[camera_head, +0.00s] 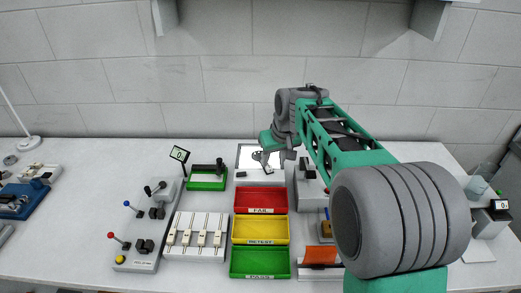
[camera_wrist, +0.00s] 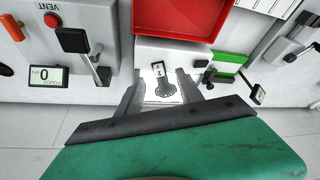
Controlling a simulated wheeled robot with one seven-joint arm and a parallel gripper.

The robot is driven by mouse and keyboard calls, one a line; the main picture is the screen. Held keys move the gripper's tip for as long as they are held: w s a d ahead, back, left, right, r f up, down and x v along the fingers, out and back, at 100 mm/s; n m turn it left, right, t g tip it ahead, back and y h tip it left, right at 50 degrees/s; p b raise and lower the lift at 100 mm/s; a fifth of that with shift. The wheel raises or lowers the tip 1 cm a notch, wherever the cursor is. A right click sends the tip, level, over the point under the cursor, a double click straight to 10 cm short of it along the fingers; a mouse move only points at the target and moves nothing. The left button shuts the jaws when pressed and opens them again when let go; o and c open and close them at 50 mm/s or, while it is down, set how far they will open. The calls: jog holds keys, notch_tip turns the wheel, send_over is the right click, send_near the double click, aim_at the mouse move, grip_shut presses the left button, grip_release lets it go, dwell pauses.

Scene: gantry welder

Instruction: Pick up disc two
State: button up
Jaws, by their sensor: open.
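A flat grey piece (camera_wrist: 162,86) with a round, notched end and a tab lies on a bright white panel between my open fingers in the wrist view. A small mark on its tab looks like a 2, but it is too small to read surely. My gripper (camera_wrist: 161,80) is open, with one finger on each side of the piece; I cannot tell whether either touches it. In the head view my gripper (camera_head: 268,161) is over the white panel (camera_head: 246,152) at the back of the bench and partly hides it.
Red (camera_head: 261,189), yellow (camera_head: 247,242) and green (camera_head: 259,277) trays stand in front of the panel. A green-based device (camera_head: 207,184) with a small display (camera_head: 179,154) stands to the left. A lever box (camera_head: 137,262) and a slotted white block (camera_head: 206,250) are front left. The back wall is behind.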

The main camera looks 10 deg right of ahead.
aim_at(269, 166)
jog(key=shift+w+d+f, duration=0.1)
jog(key=shift+w+f, duration=0.05)
jog(key=shift+w, duration=0.75)
jog(key=p+x, duration=0.2)
jog(key=x, duration=0.5)
jog(key=shift+w, duration=0.25)
grip_shut()
